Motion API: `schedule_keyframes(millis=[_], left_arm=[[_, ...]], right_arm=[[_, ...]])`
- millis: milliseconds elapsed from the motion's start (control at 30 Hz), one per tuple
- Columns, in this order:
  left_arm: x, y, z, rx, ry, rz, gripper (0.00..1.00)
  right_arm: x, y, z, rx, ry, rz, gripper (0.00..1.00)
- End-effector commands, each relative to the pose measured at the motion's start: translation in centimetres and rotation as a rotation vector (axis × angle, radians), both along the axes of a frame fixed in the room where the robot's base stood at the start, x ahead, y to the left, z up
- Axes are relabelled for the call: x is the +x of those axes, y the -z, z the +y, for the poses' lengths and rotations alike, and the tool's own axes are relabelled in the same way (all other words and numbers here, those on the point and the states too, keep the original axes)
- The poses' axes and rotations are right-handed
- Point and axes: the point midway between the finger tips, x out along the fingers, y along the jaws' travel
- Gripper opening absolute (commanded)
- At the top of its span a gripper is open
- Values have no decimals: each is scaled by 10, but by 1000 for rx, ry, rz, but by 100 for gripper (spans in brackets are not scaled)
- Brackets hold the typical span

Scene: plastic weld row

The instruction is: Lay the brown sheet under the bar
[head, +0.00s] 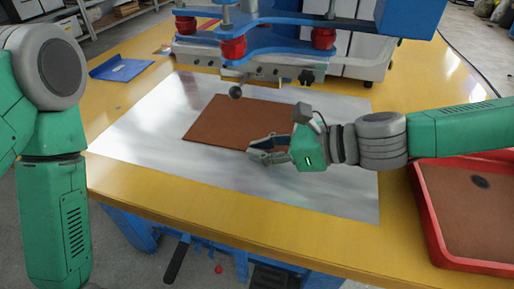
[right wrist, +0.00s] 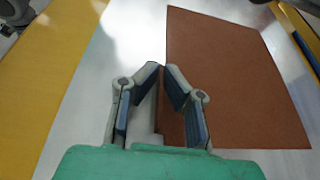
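The brown sheet (head: 225,117) lies flat on a shiny silver plate (head: 150,118), in front of a pale metal bar (head: 250,71) under the blue press. My right gripper (head: 252,151) is low over the sheet's near edge, towards its right corner. In the right wrist view its fingertips (right wrist: 163,68) come together right at the edge of the brown sheet (right wrist: 235,80). One finger overlaps the sheet and the other is over the plate. I see no part of the sheet lifted between them. My left arm hangs at the left, with its gripper out of view.
A red tray (head: 437,238) with a brown bottom and a dark spot stands at the right, below my right forearm. A blue flat holder (head: 122,69) is at the back left. Red-knobbed press parts (head: 232,48) overhang the back. The plate's left and front are clear.

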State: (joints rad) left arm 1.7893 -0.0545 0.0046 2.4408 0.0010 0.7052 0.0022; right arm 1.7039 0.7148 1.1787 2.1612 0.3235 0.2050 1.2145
Motion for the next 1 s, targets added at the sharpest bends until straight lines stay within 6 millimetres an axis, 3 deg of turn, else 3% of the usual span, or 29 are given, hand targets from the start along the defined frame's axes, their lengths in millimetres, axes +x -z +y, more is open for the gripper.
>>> schedule_keyframes(millis=[1000], left_arm=[[0,-2,0,0,0,0,40]], right_arm=[[0,0,7,1,1,2,0]])
